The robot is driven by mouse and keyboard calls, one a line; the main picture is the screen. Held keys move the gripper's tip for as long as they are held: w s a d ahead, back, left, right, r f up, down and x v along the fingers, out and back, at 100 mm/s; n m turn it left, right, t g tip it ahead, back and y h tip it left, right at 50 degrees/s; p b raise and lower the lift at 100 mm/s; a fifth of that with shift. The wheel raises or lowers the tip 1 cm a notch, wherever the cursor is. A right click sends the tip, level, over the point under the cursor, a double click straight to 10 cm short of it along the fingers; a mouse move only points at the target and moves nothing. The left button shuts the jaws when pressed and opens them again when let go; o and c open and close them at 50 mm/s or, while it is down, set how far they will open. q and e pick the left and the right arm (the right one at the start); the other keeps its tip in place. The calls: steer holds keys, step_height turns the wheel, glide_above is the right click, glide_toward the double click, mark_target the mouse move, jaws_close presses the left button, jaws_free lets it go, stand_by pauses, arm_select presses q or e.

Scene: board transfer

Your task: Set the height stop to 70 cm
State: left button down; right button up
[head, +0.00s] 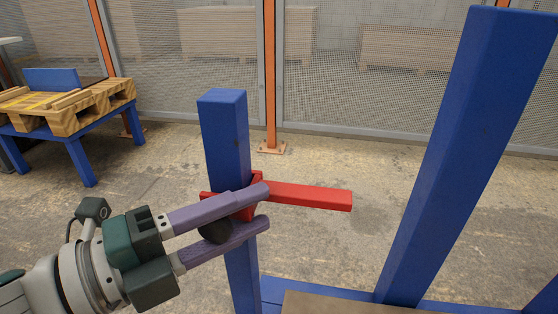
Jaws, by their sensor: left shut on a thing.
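The height stop is a red slider with a long red arm (310,196) that points to the right. It sits around a short blue upright post (226,130), some way below the post's top. My left gripper (262,207) comes in from the left in the head view, in front of the post. Its two purple fingers are shut on the red stop, with a dark round knob (215,231) between them. The fingers hide part of the slider. I see no height marks or numbers on the post. My right gripper is not in view.
A taller blue post (470,150) stands at the right, joined to a blue base beam (345,296). A brown board surface (350,305) shows at the bottom. A wooden pallet (68,108) on a blue table stands at the back left. A mesh fence (350,75) closes the back.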

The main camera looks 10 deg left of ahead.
arm_select(q)
steer(key=shift+d+r, duration=0.1)
steer(key=shift+r, duration=0.35)
steer(key=c, duration=0.8)
jaws_free()
steer(key=o, duration=0.3)
steer(key=shift+f, duration=0.15)
steer(key=p+v, duration=0.1)
steer(key=v, duration=0.9)
steer(key=shift+f, duration=0.1)
steer(key=shift+p, duration=0.3)
